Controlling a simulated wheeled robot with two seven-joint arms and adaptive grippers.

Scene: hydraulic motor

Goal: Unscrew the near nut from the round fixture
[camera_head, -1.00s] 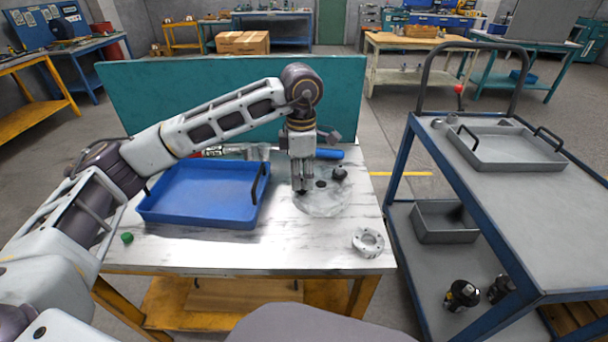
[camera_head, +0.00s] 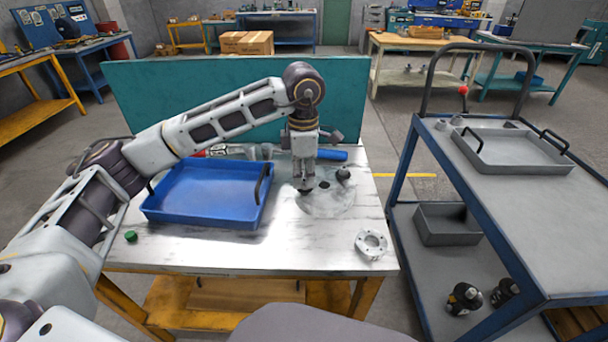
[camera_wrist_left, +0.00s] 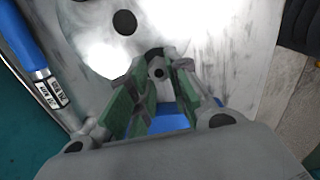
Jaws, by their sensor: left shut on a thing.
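The round fixture (camera_head: 335,207) is a pale, shiny disc on the workbench, right of the blue tray. A dark nut-like piece (camera_head: 343,174) stands at its far right, and a dark round spot (camera_head: 324,185) shows near its middle. My left gripper (camera_head: 305,189) points down over the left part of the fixture. In the left wrist view, its green-padded fingers (camera_wrist_left: 155,98) are shut on a small grey piece with a dark hole, the near nut (camera_wrist_left: 158,70). The fingers hide much of it, so I cannot tell whether it still touches the fixture. My right gripper is out of view.
The blue tray (camera_head: 150,212) stands left of the fixture. A blue-handled tool (camera_head: 331,155) lies behind it. A grey flanged ring (camera_head: 371,244) lies near the front right corner, a green cap (camera_head: 130,236) at the front left. A cart (camera_head: 500,225) stands to the right.

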